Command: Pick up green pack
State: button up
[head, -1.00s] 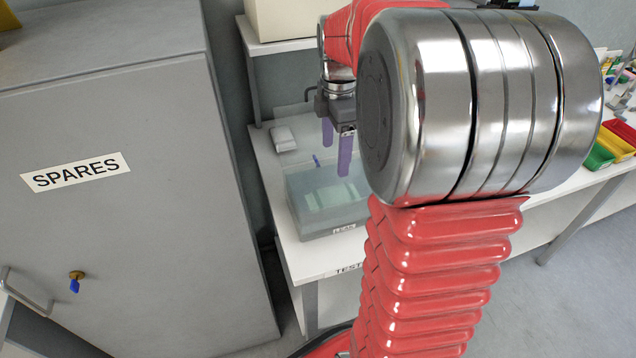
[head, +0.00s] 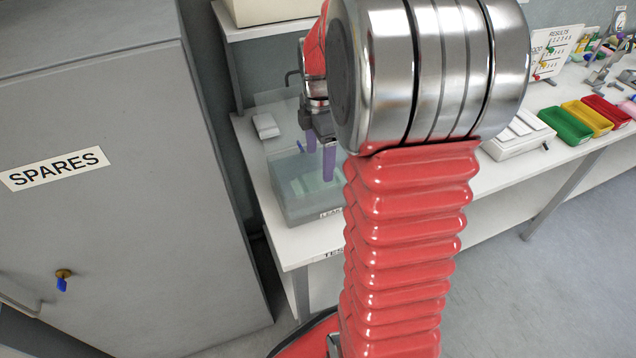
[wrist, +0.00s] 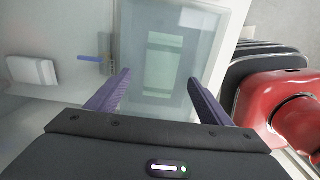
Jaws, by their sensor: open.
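A pale green pack (wrist: 160,68) lies in a clear tank (wrist: 218,75) of bluish-grey, water-like look. In the head view the pack (head: 303,187) is faint through the wall of the tank (head: 292,212), whose front label seems to read LEAK. My gripper (wrist: 158,76) has two purple fingers, spread apart with nothing between them. In the wrist view the pack appears between and beyond the fingertips. In the head view my gripper (head: 320,166) points down over the tank; I cannot tell whether its tips are below the rim. My arm hides part of the tank's right side.
A white box (head: 265,126) sits behind the tank. A blue rod-like thing (wrist: 91,58) is left of the tank in the wrist view. The grey SPARES cabinet (head: 110,210) stands left. Green, yellow and red bins (head: 565,125) are far right on the bench.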

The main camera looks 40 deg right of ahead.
aim_at(319, 178)
jog(key=shift+f, duration=0.75)
jog(key=shift+a+f, duration=0.2)
jog(key=shift+f, duration=2.4)
jog(key=c, duration=1.2)
jog(key=shift+r, duration=0.15)
notch_tip(319, 178, up, 10)
jog(key=shift+f, duration=0.1)
